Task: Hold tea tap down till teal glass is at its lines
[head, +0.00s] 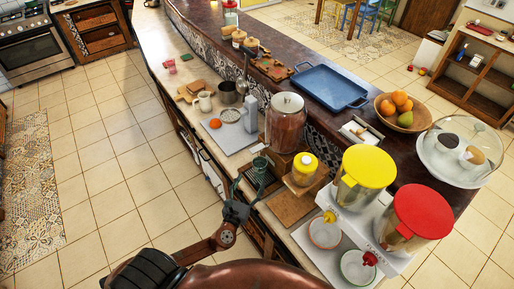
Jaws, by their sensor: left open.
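A large clear jar (286,125) of reddish-brown liquid, apparently the tea, stands on a wooden stand on the counter. Its tap is too small to make out clearly. A small dark teal glass (260,165) seems to be at the counter's front edge, just left of the stand. Its fill level and lines cannot be read. My left gripper (249,190) is open just below the glass in the picture, its fingers reaching up towards it. I cannot tell whether they touch. My right gripper is not in view.
Dispensers with yellow (369,166) and red (423,211) lids stand at right, with rimmed dishes (325,233) below their taps. A white scale-like device (229,117), a pot (229,92) and a mug (205,101) are farther along the counter.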

